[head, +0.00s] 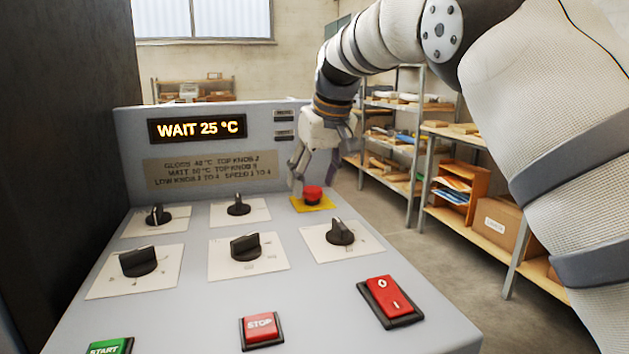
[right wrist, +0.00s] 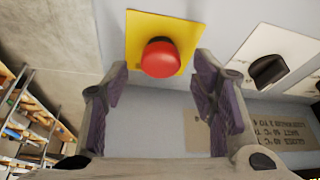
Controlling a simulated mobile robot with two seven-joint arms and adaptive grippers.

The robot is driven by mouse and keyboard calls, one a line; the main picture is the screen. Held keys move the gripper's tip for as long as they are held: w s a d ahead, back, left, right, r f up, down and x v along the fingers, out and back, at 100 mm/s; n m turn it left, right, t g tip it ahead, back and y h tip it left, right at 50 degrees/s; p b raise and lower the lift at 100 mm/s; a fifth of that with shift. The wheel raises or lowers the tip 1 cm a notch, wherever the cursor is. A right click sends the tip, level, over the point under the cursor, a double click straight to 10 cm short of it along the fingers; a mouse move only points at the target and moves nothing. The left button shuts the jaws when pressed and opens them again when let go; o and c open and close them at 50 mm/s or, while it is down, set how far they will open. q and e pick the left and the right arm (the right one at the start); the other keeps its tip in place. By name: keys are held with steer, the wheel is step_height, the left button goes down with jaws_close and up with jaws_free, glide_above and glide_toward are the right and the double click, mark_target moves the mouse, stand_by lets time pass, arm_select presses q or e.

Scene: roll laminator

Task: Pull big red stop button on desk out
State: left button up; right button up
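The big red stop button (head: 313,194) is a round mushroom head on a yellow square plate (head: 326,205), at the back right of the grey desk panel (head: 200,215). In the right wrist view the red button (right wrist: 160,57) shows at the top middle, on its yellow plate (right wrist: 140,25). My right gripper (head: 313,178) is just above and behind the button in the head view. In the right wrist view its purple-padded fingers (right wrist: 161,72) are spread apart, with the button ahead between their tips and nothing held. I cannot tell whether they touch it. My left gripper is not in view.
Several black knobs (head: 246,247) stand on the desk. A red rocker switch (head: 390,300), a red STOP key (head: 261,328) and a green START key (head: 110,346) line its front. The display (head: 197,128) reads WAIT 25 °C. Shelves (head: 480,200) stand at right.

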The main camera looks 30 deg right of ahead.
steer(key=shift+f, duration=0.1)
steer(key=v, duration=1.2)
